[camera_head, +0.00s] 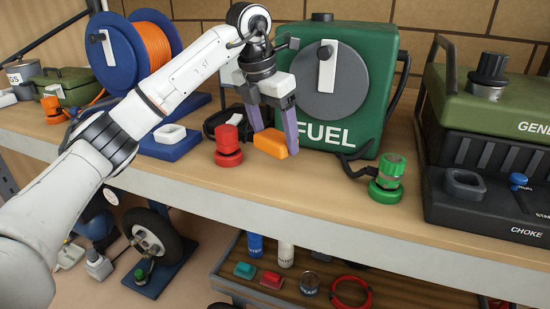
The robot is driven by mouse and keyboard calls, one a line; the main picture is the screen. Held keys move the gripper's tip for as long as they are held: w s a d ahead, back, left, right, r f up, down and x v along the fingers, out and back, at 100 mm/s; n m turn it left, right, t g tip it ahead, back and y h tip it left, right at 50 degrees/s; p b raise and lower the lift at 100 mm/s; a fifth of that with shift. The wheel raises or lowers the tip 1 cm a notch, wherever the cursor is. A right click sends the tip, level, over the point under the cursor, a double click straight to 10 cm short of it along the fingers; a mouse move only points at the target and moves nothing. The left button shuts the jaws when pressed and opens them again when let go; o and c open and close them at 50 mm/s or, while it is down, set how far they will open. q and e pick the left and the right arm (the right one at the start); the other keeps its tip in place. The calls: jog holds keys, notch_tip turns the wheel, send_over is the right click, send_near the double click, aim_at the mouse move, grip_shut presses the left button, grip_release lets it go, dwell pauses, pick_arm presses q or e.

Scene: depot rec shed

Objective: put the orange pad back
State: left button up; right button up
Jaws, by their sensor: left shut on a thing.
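The orange pad (270,143) is a small block on the wooden shelf, in front of the green fuel can. My left gripper (272,145) reaches down over it, with one finger at each end of the pad. It is shut on the pad. I cannot tell whether the pad rests on the shelf or hangs just above it. My right gripper is not in view.
A red connector (229,147) stands close left of the pad. The green FUEL can (372,70) is right behind. A green connector (386,186) and generator (480,120) stand right. A lower tray (225,280) holds red and teal pads.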

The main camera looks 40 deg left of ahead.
aim_at(275, 152)
pick_arm(q)
notch_tip(275, 152, down, 5)
jog(key=shift+r, duration=0.2)
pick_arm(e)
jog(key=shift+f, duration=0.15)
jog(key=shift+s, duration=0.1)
pick_arm(q)
jog(key=shift+f, duration=0.15)
jog(key=o, duration=1)
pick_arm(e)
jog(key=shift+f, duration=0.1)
pick_arm(q)
jog(key=shift+r, duration=0.25)
jog(key=v, duration=1.1)
jog(key=shift+r, duration=0.4)
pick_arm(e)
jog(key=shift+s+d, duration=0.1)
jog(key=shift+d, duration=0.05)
